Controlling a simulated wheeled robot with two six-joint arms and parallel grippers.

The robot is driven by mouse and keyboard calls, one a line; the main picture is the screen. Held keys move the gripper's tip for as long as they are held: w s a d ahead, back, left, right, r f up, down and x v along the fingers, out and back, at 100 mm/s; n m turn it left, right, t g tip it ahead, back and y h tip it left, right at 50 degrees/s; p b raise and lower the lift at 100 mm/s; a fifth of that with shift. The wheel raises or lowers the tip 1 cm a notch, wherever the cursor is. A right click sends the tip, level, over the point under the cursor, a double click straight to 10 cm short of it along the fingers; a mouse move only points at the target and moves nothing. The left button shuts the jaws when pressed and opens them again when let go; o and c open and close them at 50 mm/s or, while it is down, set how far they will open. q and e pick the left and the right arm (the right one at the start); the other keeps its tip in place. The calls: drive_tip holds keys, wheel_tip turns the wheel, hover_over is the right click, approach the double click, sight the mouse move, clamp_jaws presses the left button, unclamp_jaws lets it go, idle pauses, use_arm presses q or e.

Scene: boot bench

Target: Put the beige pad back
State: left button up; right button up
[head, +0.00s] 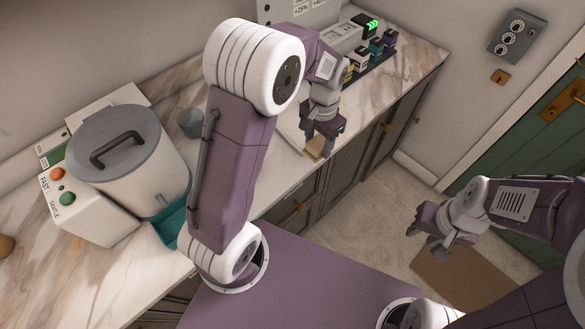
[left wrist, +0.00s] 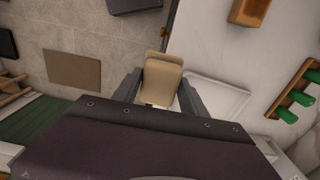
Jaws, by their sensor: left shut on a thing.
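The beige pad (left wrist: 162,82) is between the fingers of my left gripper (left wrist: 158,90) in the left wrist view, and the jaws are shut on it. In the head view the pad (head: 315,147) shows as a small tan patch below my left gripper (head: 322,133), over the front edge of the counter. The rest of it is hidden by the gripper. My right gripper (head: 430,240) hangs over the floor at the right, away from the counter. Its fingers look spread, with nothing seen between them.
A white tray (left wrist: 215,97) lies on the counter beside the pad. A grey lidded pot (head: 135,160) on a base with buttons and a grey cup (head: 190,123) stand at the left. Small coloured boxes (head: 376,47) stand at the far end. Open floor lies right of the cabinets.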

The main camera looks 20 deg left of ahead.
use_arm(q)
drive_tip(key=shift+d+f, duration=0.1)
drive_tip(key=shift+f, duration=0.1)
drive_tip(key=p, duration=0.2)
hover_over(282, 161)
drive_tip(key=f, duration=0.7)
drive_tip(key=shift+a, duration=0.2)
wheel_tip(282, 161, down, 3)
drive_tip(key=shift+d+f+p, duration=0.1)
drive_tip(key=shift+d+p, duration=0.05)
drive_tip(key=shift+p, duration=0.35)
drive_tip(key=shift+w+f, duration=0.1)
drive_tip(key=shift+f, duration=0.3)
drive_tip(key=shift+f, duration=0.2)
drive_tip(key=o, duration=1.4)
drive_tip(key=shift+r, duration=0.1)
drive_tip(key=shift+o, duration=0.2)
